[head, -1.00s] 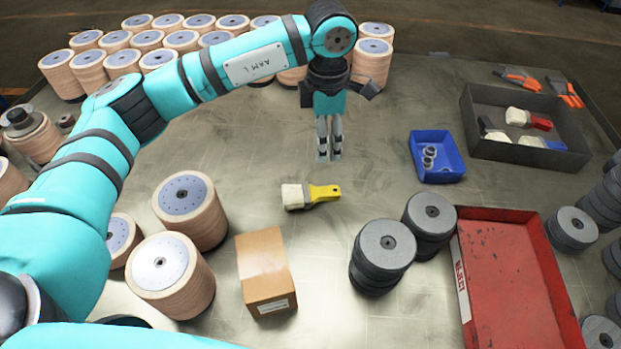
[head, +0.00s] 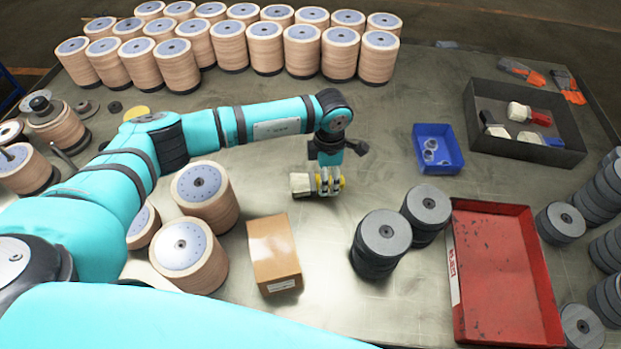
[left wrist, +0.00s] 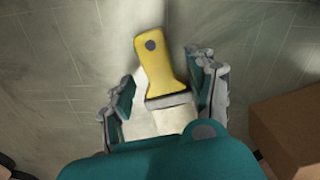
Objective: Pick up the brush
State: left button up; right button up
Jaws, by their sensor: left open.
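The brush has a yellow handle (left wrist: 160,55) and a pale bristle head; it lies on the grey table. In the head view its bristles (head: 300,184) show to the left of my left gripper (head: 328,183), which hides much of the handle. In the left wrist view my left gripper (left wrist: 165,90) is open, one finger on each side of the brush, with gaps between fingers and brush. The bristle end is partly hidden by my gripper's body. My right gripper is not in view.
A cardboard box (head: 272,262) stands close in front. Stacks of grey discs (head: 382,238) and a red tray (head: 507,275) are to the right. A blue bin (head: 437,158) and a dark box (head: 478,148) with other brushes lie farther right. Disc stacks (head: 205,191) stand to the left.

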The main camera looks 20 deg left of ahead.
pick_arm(q)
jog(key=shift+f, duration=0.85)
jog(key=shift+c, duration=0.4)
grip_shut()
jog(key=shift+r, duration=0.15)
